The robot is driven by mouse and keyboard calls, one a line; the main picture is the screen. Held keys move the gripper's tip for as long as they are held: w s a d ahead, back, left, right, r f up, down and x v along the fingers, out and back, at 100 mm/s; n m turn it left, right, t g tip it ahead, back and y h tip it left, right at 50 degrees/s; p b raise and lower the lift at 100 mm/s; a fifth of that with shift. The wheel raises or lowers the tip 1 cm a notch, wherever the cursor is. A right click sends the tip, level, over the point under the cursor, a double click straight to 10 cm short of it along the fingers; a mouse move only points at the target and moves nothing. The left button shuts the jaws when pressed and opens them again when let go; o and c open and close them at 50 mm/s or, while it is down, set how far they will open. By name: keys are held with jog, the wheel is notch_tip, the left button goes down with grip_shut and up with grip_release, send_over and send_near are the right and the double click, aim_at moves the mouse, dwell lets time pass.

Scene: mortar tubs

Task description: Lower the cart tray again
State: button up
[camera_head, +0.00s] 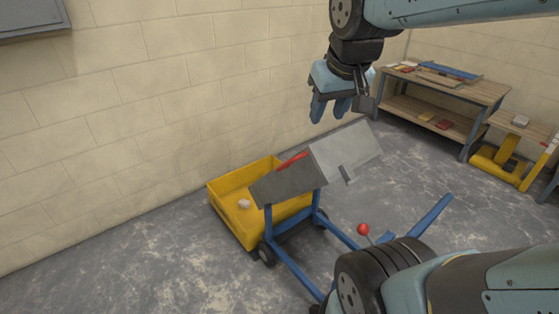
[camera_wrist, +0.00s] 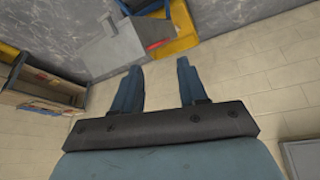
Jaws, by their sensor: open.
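The cart's grey tray (camera_head: 345,152) stands tilted on its blue frame (camera_head: 333,230), its low end over a yellow tub (camera_head: 228,215). A red bar (camera_head: 293,160) shows at the tray's edge. A lever with a red ball (camera_head: 363,229) rises from the cart near my arm. My gripper (camera_head: 329,112) is open and empty, above and apart from the tray. In the wrist view, my gripper (camera_wrist: 157,66) points towards the tray (camera_wrist: 108,48), with the tub (camera_wrist: 180,42) beside it. My arm hides part of the cart's near end.
A pale lump (camera_head: 244,204) lies in the tub. A wooden workbench (camera_head: 455,86) with boards stands at the back right, near a yellow stand (camera_head: 497,170). A block wall (camera_head: 150,110) runs behind the tub. Floor right of the cart is clear.

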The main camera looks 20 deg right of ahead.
jog(key=w+f+n+g, duration=0.1)
jog(key=w+f, duration=0.2)
jog(key=w, duration=0.6)
jog(key=n+g+h, duration=0.1)
jog(key=n+g, duration=0.2)
jog(key=n, duration=0.1)
send_over(285, 166)
jog(key=a, duration=0.1)
notch_tip(285, 166, down, 19)
jog(key=f, duration=0.4)
jog(key=w+d+f, duration=0.1)
jog(key=f, duration=0.8)
jog(key=shift+w+d+f, duration=0.15)
jog(key=shift+w, duration=0.15)
jog(key=shift+c, duration=0.2)
grip_shut()
